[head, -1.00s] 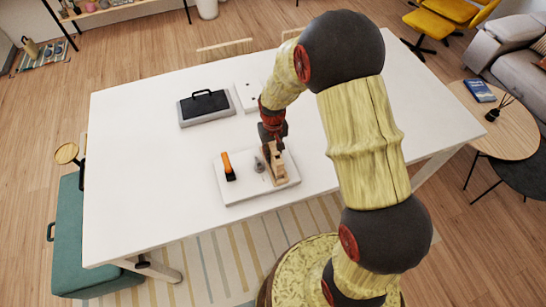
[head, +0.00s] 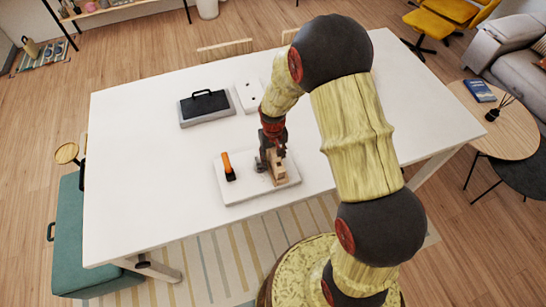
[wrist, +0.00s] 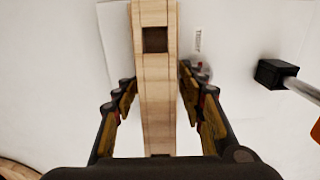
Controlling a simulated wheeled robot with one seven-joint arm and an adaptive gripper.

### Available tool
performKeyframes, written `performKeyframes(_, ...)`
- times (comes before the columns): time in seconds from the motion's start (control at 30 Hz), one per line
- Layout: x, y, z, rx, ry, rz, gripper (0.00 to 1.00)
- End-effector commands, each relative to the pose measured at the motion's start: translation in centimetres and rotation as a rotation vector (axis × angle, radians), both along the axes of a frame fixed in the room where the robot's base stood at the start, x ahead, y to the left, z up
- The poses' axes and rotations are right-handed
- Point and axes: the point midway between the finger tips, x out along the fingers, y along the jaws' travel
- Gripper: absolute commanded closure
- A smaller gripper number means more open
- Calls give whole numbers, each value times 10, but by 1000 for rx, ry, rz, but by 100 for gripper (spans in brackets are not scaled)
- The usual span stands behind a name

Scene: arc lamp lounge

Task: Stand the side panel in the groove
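A pale wooden piece (head: 277,172) stands on the white board (head: 238,194) near the table's front edge. In the wrist view the wooden piece (wrist: 157,90) is a long narrow strip with a dark square opening near its top. I cannot tell the side panel from the grooved part. My gripper (head: 272,155) is low at the wooden piece. In the wrist view my gripper (wrist: 157,75) has one finger on each side of the wood, with narrow gaps showing, so it looks open around it. The groove is not clearly visible.
An orange-handled tool with a black end (head: 228,167) is on the board, left of the wood. A small grey object (head: 259,164) lies between them. A black-handled grey case (head: 206,108) and a white plate with dark holes (head: 249,96) lie farther back. The table's left is clear.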

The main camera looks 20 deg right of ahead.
Motion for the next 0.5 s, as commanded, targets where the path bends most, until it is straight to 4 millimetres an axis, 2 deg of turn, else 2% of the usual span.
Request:
performKeyframes(0.27,3,0,11,0,-7,0,61)
performKeyframes(0.37,4,0,25,0,-10,0,61)
performKeyframes(0.5,4,0,54,0,-12,0,61)
